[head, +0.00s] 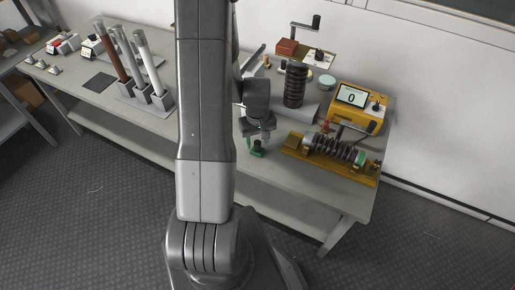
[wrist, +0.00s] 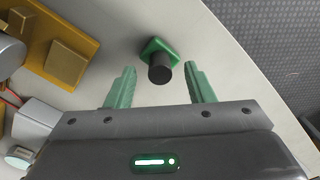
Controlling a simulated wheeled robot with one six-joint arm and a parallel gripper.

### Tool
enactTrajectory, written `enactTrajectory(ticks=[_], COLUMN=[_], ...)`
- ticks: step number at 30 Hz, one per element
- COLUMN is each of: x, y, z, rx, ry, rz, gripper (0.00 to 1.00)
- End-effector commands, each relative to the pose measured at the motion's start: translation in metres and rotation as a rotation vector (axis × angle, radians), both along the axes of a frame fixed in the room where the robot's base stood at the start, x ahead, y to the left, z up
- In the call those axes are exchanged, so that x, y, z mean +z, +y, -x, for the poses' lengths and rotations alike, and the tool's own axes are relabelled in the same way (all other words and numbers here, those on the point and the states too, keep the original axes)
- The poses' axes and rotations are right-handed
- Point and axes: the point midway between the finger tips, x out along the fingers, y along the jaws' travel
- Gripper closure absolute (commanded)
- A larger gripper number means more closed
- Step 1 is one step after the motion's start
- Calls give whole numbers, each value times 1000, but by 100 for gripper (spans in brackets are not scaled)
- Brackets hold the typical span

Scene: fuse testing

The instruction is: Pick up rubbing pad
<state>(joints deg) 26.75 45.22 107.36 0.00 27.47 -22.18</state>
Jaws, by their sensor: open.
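The rubbing pad (wrist: 158,50) has a green square base and a black round knob. In the wrist view it sits on the light grey table ahead of my gripper (wrist: 160,86). My two green fingers stand apart, one on each side of the knob's line, and nothing is between them. In the head view the pad (head: 258,149) is near the table's front edge, just below my gripper (head: 258,138). My arm hides part of the table to the left of it.
A yellow stand with a ribbed insulator (head: 335,150) lies right of the pad. Behind are a yellow meter (head: 357,105) and a dark ribbed cylinder (head: 295,85). The table edge is close to the pad, with dark floor beyond.

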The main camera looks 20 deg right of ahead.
Motion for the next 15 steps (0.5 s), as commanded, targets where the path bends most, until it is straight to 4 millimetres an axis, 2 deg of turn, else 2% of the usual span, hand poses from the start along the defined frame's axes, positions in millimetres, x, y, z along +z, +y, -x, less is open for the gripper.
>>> enactTrajectory(ticks=[3, 6, 14, 15], x=[-15, -21, -23, -23], y=[0, 0, 0, 0], z=[0, 0, 0, 0], rx=[0, 0, 0, 0], ry=[2, -1, -2, -2], rz=[-1, 0, 0, 1], gripper=[52, 52, 52, 56])
